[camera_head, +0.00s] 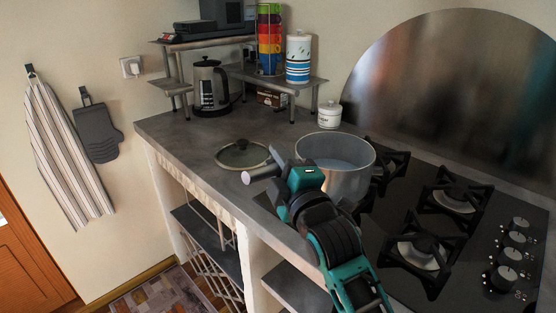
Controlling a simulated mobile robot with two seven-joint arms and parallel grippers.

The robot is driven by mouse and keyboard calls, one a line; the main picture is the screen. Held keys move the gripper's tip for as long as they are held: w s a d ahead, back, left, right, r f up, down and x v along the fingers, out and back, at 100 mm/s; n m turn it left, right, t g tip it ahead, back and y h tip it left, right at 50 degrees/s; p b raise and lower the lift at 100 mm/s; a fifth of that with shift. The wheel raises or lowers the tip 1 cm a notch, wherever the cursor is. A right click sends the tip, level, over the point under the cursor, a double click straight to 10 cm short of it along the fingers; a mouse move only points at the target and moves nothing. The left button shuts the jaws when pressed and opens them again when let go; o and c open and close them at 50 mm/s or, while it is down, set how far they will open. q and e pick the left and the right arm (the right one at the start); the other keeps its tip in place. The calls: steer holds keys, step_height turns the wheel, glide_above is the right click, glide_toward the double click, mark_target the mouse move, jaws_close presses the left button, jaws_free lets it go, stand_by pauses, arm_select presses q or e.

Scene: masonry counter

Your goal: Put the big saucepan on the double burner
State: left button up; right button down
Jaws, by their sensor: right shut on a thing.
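The big saucepan (350,183) is a light grey metal pot, open at the top, upright at the left edge of the black gas hob (480,260). I cannot tell whether its base touches the surface below. My right gripper (276,172) is at its left side, shut on what looks like its handle; a grey rod end sticks out to the left. The gripper hides most of the handle. The hob has several burners with black grates: one behind the pot (392,165), one at the back right (455,196), one at the front (420,252). Which is the double burner is unclear. My left gripper is out of view.
A glass lid (241,153) lies on the counter left of the pot. A small white jar (329,115) stands behind it. A kettle (210,87) and a shelf (275,80) with cups and a canister are farther back. Knobs (510,254) line the hob's right side.

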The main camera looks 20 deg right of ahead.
stand_by(0.5)
steer(key=c, duration=0.8)
jaws_free()
steer(key=s+f+b, duration=0.1)
steer(key=s, duration=1.2)
steer(key=shift+d+f, duration=0.15)
steer(key=shift+f, duration=0.2)
